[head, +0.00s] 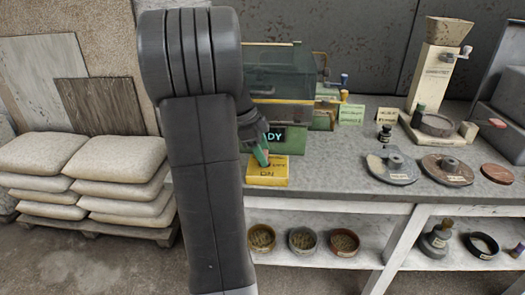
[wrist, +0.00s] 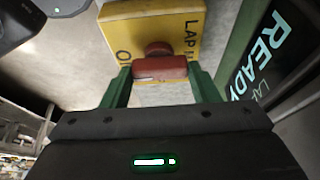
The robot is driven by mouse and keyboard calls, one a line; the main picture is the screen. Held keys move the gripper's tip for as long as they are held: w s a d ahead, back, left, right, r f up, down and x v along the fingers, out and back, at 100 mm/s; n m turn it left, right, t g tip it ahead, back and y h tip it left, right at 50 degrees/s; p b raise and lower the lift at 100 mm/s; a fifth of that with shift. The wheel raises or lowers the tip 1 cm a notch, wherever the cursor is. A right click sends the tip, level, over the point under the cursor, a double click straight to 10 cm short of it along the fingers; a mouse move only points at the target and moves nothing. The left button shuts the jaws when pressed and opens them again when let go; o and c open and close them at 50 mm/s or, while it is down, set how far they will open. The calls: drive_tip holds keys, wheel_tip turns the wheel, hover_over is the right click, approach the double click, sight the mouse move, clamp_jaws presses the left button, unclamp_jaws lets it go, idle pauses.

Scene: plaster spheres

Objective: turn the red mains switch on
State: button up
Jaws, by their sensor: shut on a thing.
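The red mains switch (wrist: 160,67) is a red knob with a bar-shaped handle on a yellow box (wrist: 150,32) with black lettering, partly cut off. In the wrist view the green fingers of my gripper (wrist: 161,74) lie on both sides of the handle and are shut on it. In the head view the yellow box (head: 267,176) stands at the front edge of the bench. My gripper (head: 262,152) comes down on it from above, and the switch is hidden behind the gripper and arm there.
A green machine with a lit READY display (head: 274,137) stands right behind the box. Round plates (head: 390,170) and a hopper mill (head: 438,75) are to the right on the bench. Bowls (head: 303,241) sit on the lower shelf. Stacked sacks (head: 120,165) stand left.

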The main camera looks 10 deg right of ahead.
idle(0.4)
drive_tip(key=o, duration=1)
drive_tip(key=a+r, duration=0.2)
drive_tip(key=shift+w+r, duration=0.35)
drive_tip(key=shift+r, duration=0.05)
drive_tip(key=w+a, duration=0.1)
drive_tip(key=a, duration=0.2)
drive_tip(key=w+a, duration=0.1)
drive_tip(key=a, duration=0.3)
drive_tip(key=w+a, duration=0.1)
drive_tip(key=a, duration=0.2)
drive_tip(key=shift+a+p, duration=0.3)
